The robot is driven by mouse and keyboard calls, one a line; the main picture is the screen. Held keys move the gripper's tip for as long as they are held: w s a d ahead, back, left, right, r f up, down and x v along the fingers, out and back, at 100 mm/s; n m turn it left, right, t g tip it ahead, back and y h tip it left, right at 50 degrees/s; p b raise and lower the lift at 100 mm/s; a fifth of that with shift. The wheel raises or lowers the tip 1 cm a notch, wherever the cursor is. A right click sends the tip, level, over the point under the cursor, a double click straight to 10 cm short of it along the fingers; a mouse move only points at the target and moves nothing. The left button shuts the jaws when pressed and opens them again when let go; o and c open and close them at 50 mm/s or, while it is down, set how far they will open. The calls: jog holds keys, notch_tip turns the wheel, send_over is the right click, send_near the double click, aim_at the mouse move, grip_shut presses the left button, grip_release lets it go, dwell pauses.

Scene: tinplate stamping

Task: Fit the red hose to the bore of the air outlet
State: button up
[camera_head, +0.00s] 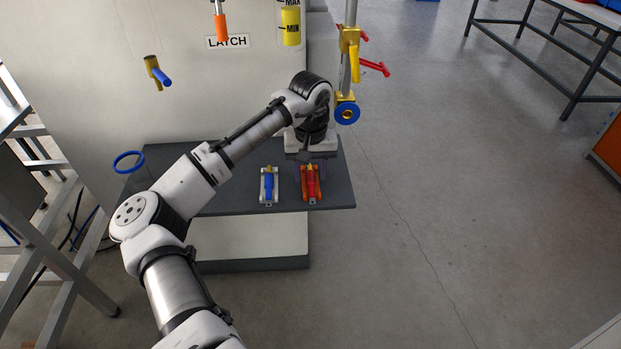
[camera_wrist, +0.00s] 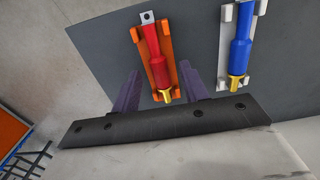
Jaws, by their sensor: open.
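The red hose (camera_head: 310,184), a red cylinder with a brass-coloured end, lies in an orange cradle on the dark shelf. In the wrist view the red hose (camera_wrist: 153,48) lies between the two purple fingers of my gripper (camera_wrist: 160,68), which are open on either side of it, with gaps visible. In the head view my gripper (camera_head: 309,166) is over the brass end of the hose and partly hidden by the wrist. A brass fitting with a blue lever (camera_head: 157,73) sticks out of the pale panel.
A blue hose (camera_head: 268,186) lies in a white cradle just left of the red one. A vertical pipe with yellow and red levers and a blue wheel (camera_head: 347,113) stands right of the panel. A blue ring (camera_head: 128,162) is at the shelf's left.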

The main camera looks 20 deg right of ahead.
jog(key=shift+f, duration=0.55)
grip_shut()
dwell(1.0)
